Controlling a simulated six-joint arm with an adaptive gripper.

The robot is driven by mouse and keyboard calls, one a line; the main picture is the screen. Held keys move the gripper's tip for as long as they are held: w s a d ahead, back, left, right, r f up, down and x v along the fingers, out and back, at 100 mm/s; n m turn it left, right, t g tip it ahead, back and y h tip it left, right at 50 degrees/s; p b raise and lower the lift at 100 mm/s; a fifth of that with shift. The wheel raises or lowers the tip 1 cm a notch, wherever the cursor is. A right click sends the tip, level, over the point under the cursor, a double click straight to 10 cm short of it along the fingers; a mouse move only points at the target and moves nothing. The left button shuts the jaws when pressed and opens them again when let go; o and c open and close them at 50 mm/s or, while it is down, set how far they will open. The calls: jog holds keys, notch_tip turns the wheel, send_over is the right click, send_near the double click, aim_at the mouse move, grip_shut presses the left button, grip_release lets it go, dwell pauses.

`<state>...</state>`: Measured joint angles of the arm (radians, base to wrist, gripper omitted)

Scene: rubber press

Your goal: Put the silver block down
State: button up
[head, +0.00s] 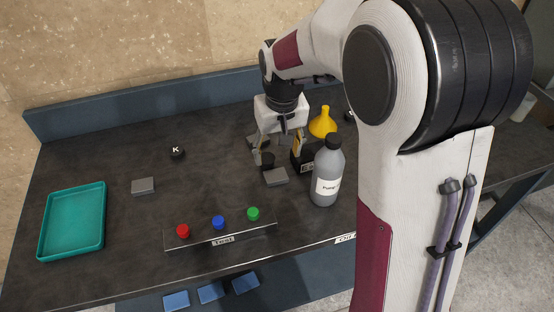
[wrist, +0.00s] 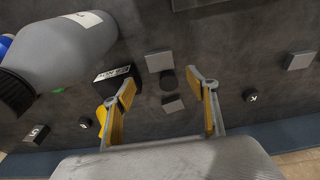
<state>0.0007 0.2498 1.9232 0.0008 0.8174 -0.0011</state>
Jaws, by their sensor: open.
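My gripper (head: 282,152) is open over the back middle of the table, its fingers pointing down; in the wrist view its two yellow-and-grey fingers (wrist: 162,88) are spread apart with nothing clamped between them. A silver-grey block (head: 275,176) lies on the table just in front of the gripper and shows in the wrist view (wrist: 159,61) beyond the fingertips. A smaller-looking grey block (wrist: 173,105) lies between the fingers in the wrist view, beside a round black piece (wrist: 168,81). Another grey block (head: 143,186) lies far to the left. I cannot tell which one is the silver block.
A grey bottle (head: 326,175) stands close right of the gripper, with a black labelled box (wrist: 117,77) and yellow funnel (head: 322,122) nearby. A button panel (head: 222,236) is in front, a teal tray (head: 44,238) at left, a black K knob (head: 177,152) behind. The left middle is mostly clear.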

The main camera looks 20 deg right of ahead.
jog(key=r, duration=0.3)
jog(key=shift+s, duration=0.2)
dwell(0.5)
jog(key=s+r+t, duration=0.2)
jog(key=s+r, duration=0.2)
jog(key=s, duration=0.8)
jog(key=s+r+t, duration=0.1)
jog(key=s+r, duration=0.2)
jog(key=s, duration=0.9)
jog(key=shift+s+r+t, duration=0.3)
jog(key=shift+r+t, duration=0.05)
jog(key=shift+t, duration=0.05)
jog(key=shift+o, duration=0.4)
jog(key=shift+w, duration=0.1)
